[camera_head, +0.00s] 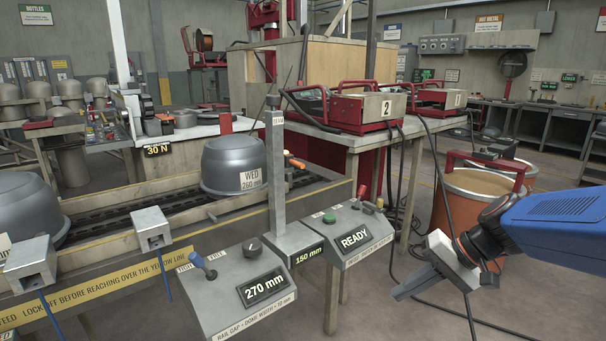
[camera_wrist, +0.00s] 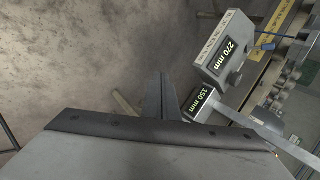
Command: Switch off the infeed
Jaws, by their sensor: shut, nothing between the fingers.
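A grey sloped control box (camera_head: 235,305) stands at the front of the conveyor. It has a small lever with a blue knob (camera_head: 196,257), leaning up and left between two small labels too small to read. Beside it are a black dial (camera_head: 252,247) and a display (camera_head: 264,288) reading 270 mm. The box's display (camera_wrist: 228,50) also shows in the wrist view. My gripper (camera_head: 398,292) is shut and empty, in the air right of the boxes and apart from them. Its fingers (camera_wrist: 160,97) show in the wrist view, left of the 150 mm display (camera_wrist: 205,102).
A second box (camera_head: 352,250) with a green button and a READY display stands right of an upright post (camera_head: 275,175). A grey dome (camera_head: 235,163) labelled WED 260 mm sits on the conveyor. An orange drum (camera_head: 470,205) stands behind my arm. Open floor lies right of the boxes.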

